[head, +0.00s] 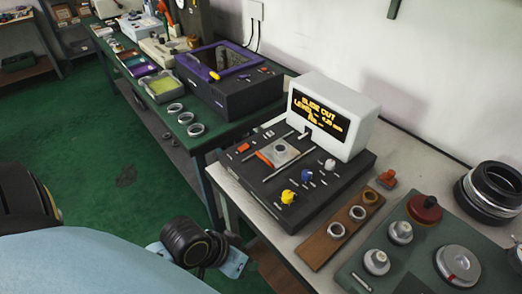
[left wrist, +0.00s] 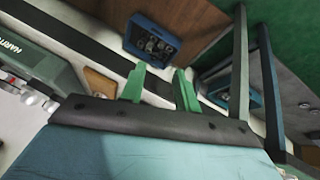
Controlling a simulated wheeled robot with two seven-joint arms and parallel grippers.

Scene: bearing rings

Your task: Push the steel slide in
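A black gauge block (head: 300,190) sits on the pale bench, with a white display housing (head: 345,112) at its back. The lit screen (head: 318,112) reads "SLIDE OUT" and a level line whose figures are hard to read. A square steel plate with a round centre (head: 280,152), apparently the steel slide, lies on the block's top near an orange strip (head: 265,159). My left gripper (left wrist: 160,85) shows in the left wrist view with its two green fingers apart and nothing between them. It is not clearly seen in the head view. My right gripper is in neither view.
Yellow (head: 288,196), blue (head: 306,176) and white (head: 330,164) knobs stand on the block. A wooden strip with rings (head: 334,231) and a green tray (head: 400,272) lie to the right. A purple-rimmed black box (head: 228,85) stands on the left table.

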